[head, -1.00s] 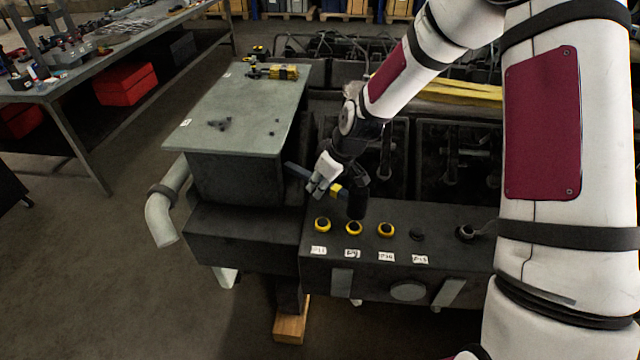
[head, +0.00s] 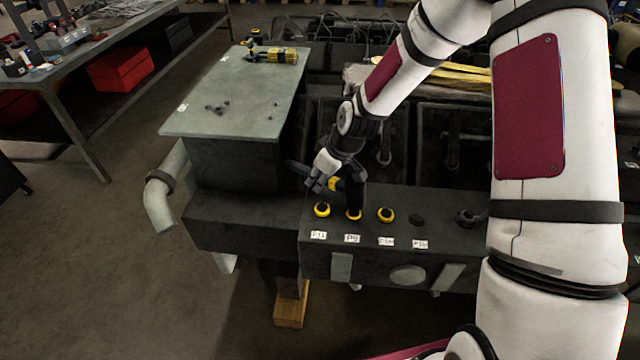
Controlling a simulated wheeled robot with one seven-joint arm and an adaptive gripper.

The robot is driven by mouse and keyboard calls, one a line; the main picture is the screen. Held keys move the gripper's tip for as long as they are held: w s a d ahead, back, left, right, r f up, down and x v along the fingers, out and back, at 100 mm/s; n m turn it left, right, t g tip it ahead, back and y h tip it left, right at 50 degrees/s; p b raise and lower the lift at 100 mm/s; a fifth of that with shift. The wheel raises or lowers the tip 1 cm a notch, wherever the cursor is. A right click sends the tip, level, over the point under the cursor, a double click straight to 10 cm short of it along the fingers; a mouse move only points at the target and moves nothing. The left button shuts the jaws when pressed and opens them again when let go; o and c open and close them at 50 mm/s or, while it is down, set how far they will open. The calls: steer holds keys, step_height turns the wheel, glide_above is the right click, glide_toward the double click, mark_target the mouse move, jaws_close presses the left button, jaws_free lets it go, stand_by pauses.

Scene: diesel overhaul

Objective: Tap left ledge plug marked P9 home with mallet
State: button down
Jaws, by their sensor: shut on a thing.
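My gripper (head: 322,178) is shut on the mallet above the ledge. The mallet's dark cylindrical head (head: 355,196) hangs to the right of the fingers, with a yellow band beside it. Its blue-grey handle (head: 296,167) sticks out to the left. The P9 plug (head: 354,216) is a yellow ring in the ledge behind its P9 label (head: 352,239). How deep the plug sits is not clear.
Yellow-ringed plugs stand on either side, left (head: 322,209) and right (head: 386,214), close to the mallet head. A dark hole (head: 416,220) and a dark fitting (head: 468,218) lie farther right on the ledge. A grey-green plate (head: 235,95) holds small parts and a yellow tool.

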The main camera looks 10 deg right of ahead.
mark_target(320, 174)
steer(key=shift+r, duration=1)
steer(key=shift+w, duration=0.1)
steer(key=shift+p, duration=0.4)
steer(key=shift+s+r+t+y+p, duration=0.3)
steer(key=shift+r+p, duration=0.05)
steer(key=shift+p, duration=0.15)
steer(key=shift+w+r, duration=0.1)
steer(key=shift+r, duration=0.15)
steer(key=shift+d+f+p, duration=0.1)
steer(key=shift+p, duration=0.2)
